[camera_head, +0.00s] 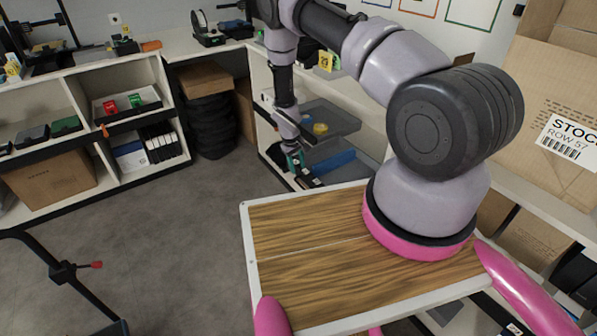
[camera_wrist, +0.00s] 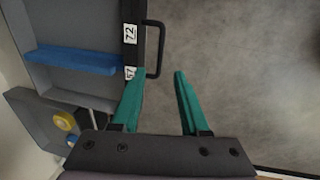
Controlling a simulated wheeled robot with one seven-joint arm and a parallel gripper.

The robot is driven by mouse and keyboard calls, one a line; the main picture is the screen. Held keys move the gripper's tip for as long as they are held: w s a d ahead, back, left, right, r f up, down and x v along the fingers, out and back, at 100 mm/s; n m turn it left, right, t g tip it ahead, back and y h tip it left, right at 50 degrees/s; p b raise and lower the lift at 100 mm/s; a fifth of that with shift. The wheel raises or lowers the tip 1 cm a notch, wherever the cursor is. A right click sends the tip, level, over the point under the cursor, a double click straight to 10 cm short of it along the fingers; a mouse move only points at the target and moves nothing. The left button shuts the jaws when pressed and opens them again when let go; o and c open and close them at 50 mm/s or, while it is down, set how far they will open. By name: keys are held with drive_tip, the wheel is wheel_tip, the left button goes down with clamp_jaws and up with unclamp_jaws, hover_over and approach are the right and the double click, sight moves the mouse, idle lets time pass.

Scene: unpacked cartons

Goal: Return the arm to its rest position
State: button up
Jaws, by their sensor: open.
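My gripper (camera_wrist: 159,88) has two teal fingers, spread apart with nothing between them, in the wrist view. In the head view my gripper (camera_head: 298,160) hangs at the end of my arm, pointing down beside the shelf unit. An open grey drawer (camera_wrist: 85,85) with a black handle (camera_wrist: 153,50) lies just left of the fingers in the wrist view. The left fingertip is close to the drawer's front edge; I cannot tell if it touches. A blue bar-shaped object (camera_wrist: 75,60) lies in that drawer, and it also shows in the head view (camera_head: 333,162).
A second grey tray (camera_wrist: 38,130) holds yellow and blue round items. Shelves (camera_head: 120,70) with small goods and cartons line the left and back. A large carton (camera_head: 545,100) stands at right. A black stand (camera_head: 65,272) is at lower left. The floor (camera_head: 150,235) between is clear.

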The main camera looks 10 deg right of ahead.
idle(0.4)
drive_tip(key=w+r+m+t+y, duration=0.1)
drive_tip(key=w+r+m, duration=0.25)
drive_tip(key=r, duration=1.85)
drive_tip(key=s+d+r+m+t, duration=0.1)
drive_tip(key=s+r, duration=0.1)
drive_tip(key=r, duration=0.8)
drive_tip(key=s+d+r, duration=0.1)
drive_tip(key=s+r, duration=0.1)
drive_tip(key=r, duration=0.7)
drive_tip(key=s+d+r+m+t+y, duration=0.1)
drive_tip(key=s+r, duration=0.2)
drive_tip(key=r, duration=0.3)
drive_tip(key=s+r+m+y, duration=0.1)
drive_tip(key=s+r, duration=0.3)
drive_tip(key=r, duration=0.1)
drive_tip(key=s+r+t, duration=0.1)
drive_tip(key=s+r, duration=0.3)
drive_tip(key=s, duration=0.3)
drive_tip(key=s+r+m+t, duration=0.1)
drive_tip(key=s+r, duration=0.3)
drive_tip(key=s, duration=0.4)
drive_tip(key=s+r+m+t+y, duration=0.1)
drive_tip(key=s+r, duration=0.3)
drive_tip(key=s, duration=0.4)
